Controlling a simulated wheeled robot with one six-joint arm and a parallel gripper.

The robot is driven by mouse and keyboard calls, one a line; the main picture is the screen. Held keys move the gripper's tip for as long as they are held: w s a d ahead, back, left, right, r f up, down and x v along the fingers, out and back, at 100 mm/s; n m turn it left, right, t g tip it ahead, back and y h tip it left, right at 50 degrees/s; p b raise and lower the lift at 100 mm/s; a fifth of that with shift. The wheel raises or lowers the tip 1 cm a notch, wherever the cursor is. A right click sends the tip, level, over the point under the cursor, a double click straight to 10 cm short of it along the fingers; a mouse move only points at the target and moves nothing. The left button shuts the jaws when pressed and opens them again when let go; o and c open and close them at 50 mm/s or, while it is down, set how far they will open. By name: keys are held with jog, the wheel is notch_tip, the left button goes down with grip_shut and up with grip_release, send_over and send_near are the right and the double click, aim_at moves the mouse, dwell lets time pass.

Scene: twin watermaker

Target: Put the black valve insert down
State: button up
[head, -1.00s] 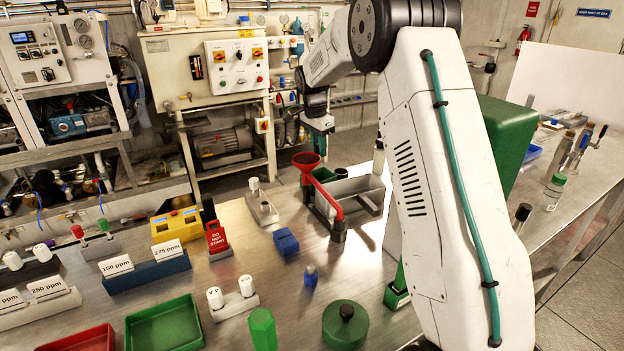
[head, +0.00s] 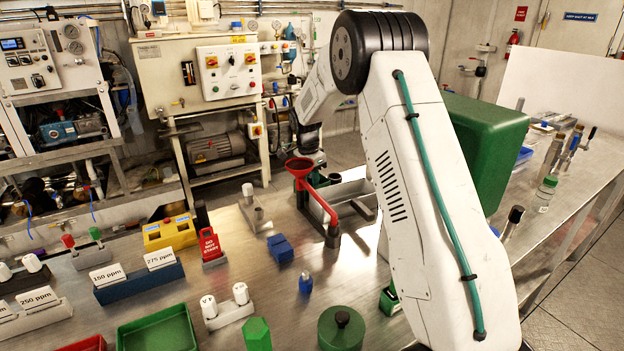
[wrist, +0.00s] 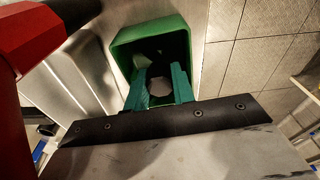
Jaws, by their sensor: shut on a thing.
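My gripper (wrist: 160,84) shows in the wrist view with its two teal fingers pointing into an open green container (wrist: 122,45). The fingers are shut on the black valve insert (wrist: 160,88), of which a dark grey, many-sided end shows between them. The container's walls stand around the fingers; I cannot tell whether the insert touches its floor. In the head view, my gripper (head: 309,160) is behind the red funnel (head: 299,163), which hides its fingertips and the insert.
A red pipe arm (head: 325,207) stands close to my gripper and fills the wrist view's left edge. A grey metal tray (head: 350,192) lies beside it.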

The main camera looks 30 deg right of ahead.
jog(key=shift+f, duration=0.15)
jog(key=o, duration=0.6)
notch_tip(320, 180, up, 12)
jog(key=a, duration=0.1)
jog(key=s+a+r+n, duration=0.1)
jog(key=s+a+r, duration=0.1)
jog(key=s, duration=0.1)
jog(key=s+a+r+n, duration=0.1)
jog(key=s+r, duration=0.2)
jog(key=s+a+r+n, duration=0.1)
jog(key=s+a+r, duration=0.1)
jog(key=s+r, duration=0.1)
jog(key=shift+a+n, duration=0.3)
jog(key=s+a+r+n, duration=0.2)
jog(key=s+a, duration=0.1)
jog(key=s, duration=0.4)
jog(key=s+a+r+n, duration=0.2)
jog(key=s+r+n, duration=0.1)
jog(key=s, duration=0.4)
jog(key=s+a+f+n, duration=0.2)
jog(key=s, duration=0.6)
jog(key=s+a+f+n+y, duration=0.1)
jog(key=s+a+f+n, duration=0.1)
jog(key=s, duration=0.6)
jog(key=s+a+f+n+t, duration=0.1)
jog(key=s+n, duration=0.3)
jog(key=s, duration=0.4)
jog(key=shift+s+a+f, duration=0.2)
jog(key=shift+a+f, duration=0.35)
jog(key=shift+a, duration=0.1)
